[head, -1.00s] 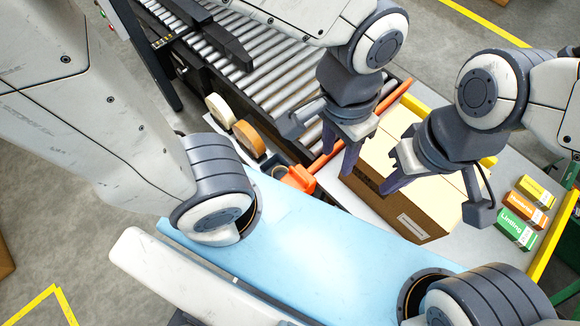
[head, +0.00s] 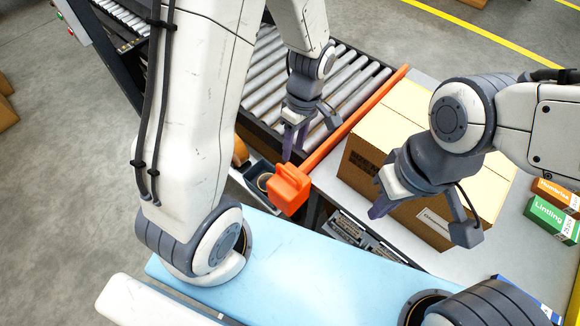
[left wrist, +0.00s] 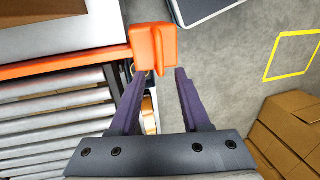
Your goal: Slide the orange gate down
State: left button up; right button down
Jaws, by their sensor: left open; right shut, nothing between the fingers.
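The orange gate is a long bar (head: 352,120) along the end of the roller conveyor, with a blocky orange handle (head: 290,190) at its near end. The handle also shows in the left wrist view (left wrist: 152,42), beyond the fingertips. My left gripper (head: 289,150) is open just above the handle. In the left wrist view its two fingers (left wrist: 153,74) point at the handle, one to each side of its upright fin. I cannot tell whether they touch it. My right gripper (head: 378,200) is shut and empty in front of the carton, apart from the gate.
A closed carton (head: 425,155) stands on the grey table just right of the gate bar. Green (head: 548,217) and orange (head: 556,192) small boxes lie at the right. Conveyor rollers (head: 270,62) run behind the gate. A light blue surface (head: 320,275) lies in front.

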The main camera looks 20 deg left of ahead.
aim_at(289, 171)
pick_arm(q)
jog(key=f, duration=0.2)
jog(key=s+f, duration=0.1)
jog(key=f, duration=0.2)
jog(key=f+b, duration=0.1)
jog(key=f, duration=0.1)
jog(key=shift+s+a+f, duration=0.15)
jog(key=shift+s+a, duration=0.05)
jog(key=shift+a, duration=0.05)
grip_shut()
dwell(1.1)
